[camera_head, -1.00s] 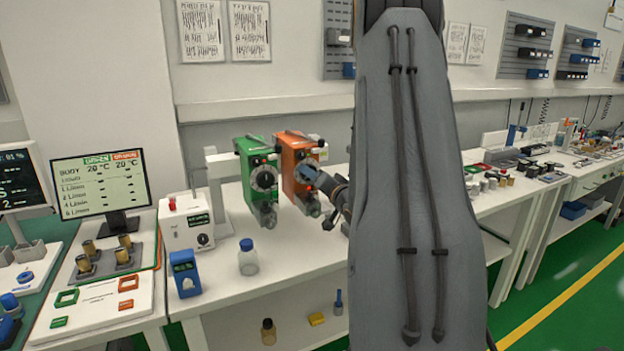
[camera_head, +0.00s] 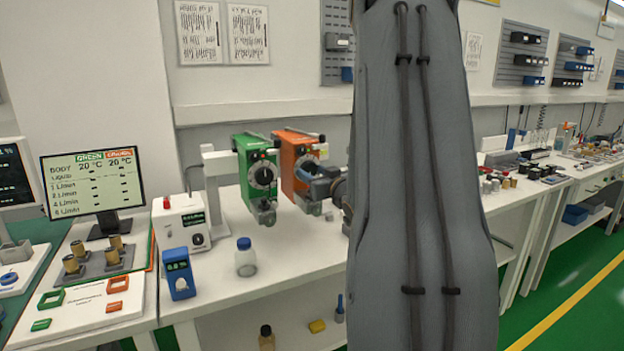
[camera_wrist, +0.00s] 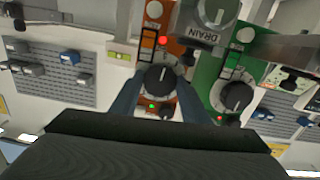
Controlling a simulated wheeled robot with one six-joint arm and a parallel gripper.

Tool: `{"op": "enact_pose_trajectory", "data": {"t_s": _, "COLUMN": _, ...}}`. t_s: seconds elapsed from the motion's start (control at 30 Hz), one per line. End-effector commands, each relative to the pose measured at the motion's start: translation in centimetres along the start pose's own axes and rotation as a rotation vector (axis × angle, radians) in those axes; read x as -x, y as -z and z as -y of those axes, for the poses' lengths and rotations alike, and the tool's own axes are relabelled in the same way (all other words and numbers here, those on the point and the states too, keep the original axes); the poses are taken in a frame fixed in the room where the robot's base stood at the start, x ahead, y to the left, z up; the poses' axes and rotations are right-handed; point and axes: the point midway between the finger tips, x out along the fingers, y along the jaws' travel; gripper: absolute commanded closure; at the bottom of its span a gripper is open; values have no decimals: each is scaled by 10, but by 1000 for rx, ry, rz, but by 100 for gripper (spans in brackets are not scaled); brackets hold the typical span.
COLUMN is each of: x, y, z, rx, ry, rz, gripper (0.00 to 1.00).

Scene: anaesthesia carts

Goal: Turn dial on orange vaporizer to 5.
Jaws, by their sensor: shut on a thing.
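In the head view my gripper (camera_head: 318,186) is partly hidden by my arm and covers the lower front of the orange unit. The green unit's dial (camera_wrist: 236,96) is just beside my gripper in the wrist view.
A monitor (camera_head: 94,182) with green and orange columns stands at the left. A white box with a red knob (camera_head: 184,224), a blue device (camera_head: 179,273) and a blue-capped bottle (camera_head: 245,259) stand on the bench left of the vaporizers.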

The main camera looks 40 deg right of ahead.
Motion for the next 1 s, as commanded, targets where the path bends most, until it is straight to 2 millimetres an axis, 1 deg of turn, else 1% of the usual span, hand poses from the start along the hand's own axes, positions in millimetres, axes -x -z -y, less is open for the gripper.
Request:
{"op": "enact_pose_trajectory", "data": {"t_s": 0.3, "x": 0, "y": 0, "z": 0, "rx": 94, "ry": -7, "rz": 0, "gripper": 81}}
{"op": "enact_pose_trajectory", "data": {"t_s": 0.77, "x": 0, "y": 0, "z": 0, "rx": 107, "ry": -8, "rz": 0, "gripper": 81}}
{"op": "enact_pose_trajectory", "data": {"t_s": 0.8, "x": 0, "y": 0, "z": 0, "rx": 106, "ry": -8, "rz": 0, "gripper": 55}}
{"op": "enact_pose_trajectory", "data": {"t_s": 0.83, "x": 0, "y": 0, "z": 0, "rx": 106, "ry": -8, "rz": 0, "gripper": 50}}
{"op": "enact_pose_trajectory", "data": {"t_s": 1.0, "x": 0, "y": 0, "z": 0, "rx": 106, "ry": -8, "rz": 0, "gripper": 50}}
